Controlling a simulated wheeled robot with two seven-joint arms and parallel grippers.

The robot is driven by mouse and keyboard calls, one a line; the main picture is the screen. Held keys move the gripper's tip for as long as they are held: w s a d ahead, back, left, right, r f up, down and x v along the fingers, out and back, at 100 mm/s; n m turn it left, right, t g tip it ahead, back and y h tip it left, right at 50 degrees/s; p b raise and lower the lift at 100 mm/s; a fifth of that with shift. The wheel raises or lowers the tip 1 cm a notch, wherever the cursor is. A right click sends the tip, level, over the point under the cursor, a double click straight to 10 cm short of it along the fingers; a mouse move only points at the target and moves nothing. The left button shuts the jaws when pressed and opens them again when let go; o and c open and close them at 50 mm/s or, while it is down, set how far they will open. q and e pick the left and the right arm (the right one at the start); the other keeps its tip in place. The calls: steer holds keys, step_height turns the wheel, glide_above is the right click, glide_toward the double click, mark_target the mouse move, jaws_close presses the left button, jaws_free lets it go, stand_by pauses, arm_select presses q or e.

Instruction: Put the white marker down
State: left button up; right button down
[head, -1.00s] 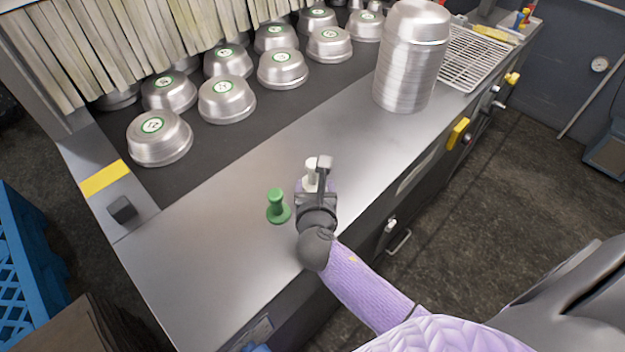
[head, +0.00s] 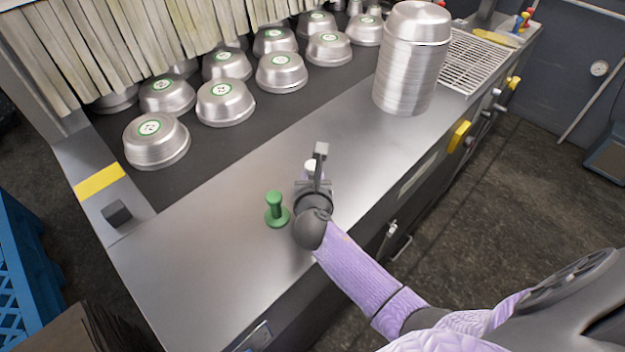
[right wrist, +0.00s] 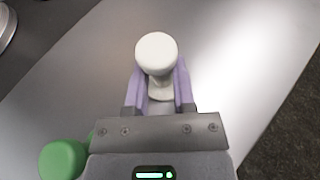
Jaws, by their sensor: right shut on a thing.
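The white marker (right wrist: 156,54) is a peg with a round knob top and a wider foot. In the right wrist view it is between the two purple fingers of my right gripper (right wrist: 158,88), which is shut on it. In the head view only the top of the white marker (head: 312,165) shows past my right gripper (head: 316,178), over the steel counter (head: 190,245). I cannot tell whether its foot touches the counter. My left gripper is not in view.
A green marker (head: 276,210) stands upright on the counter just left of my right gripper. A tall stack of steel pans (head: 408,75) stands farther back. Several domed pans sit on the dark belt (head: 215,150). The counter at front left is clear.

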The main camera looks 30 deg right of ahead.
steer(key=shift+r, duration=0.4)
step_height(320, 180, up, 9)
steer(key=p, duration=0.6)
steer(key=a+f+b+v, duration=0.1)
steer(key=f+b+v, duration=0.1)
steer(key=b+v, duration=0.9)
steer(key=shift+s+a+m+h, duration=0.3)
steer(key=shift+s+a, duration=0.3)
steer(key=shift+s, duration=0.25)
steer(key=shift+w, duration=0.1)
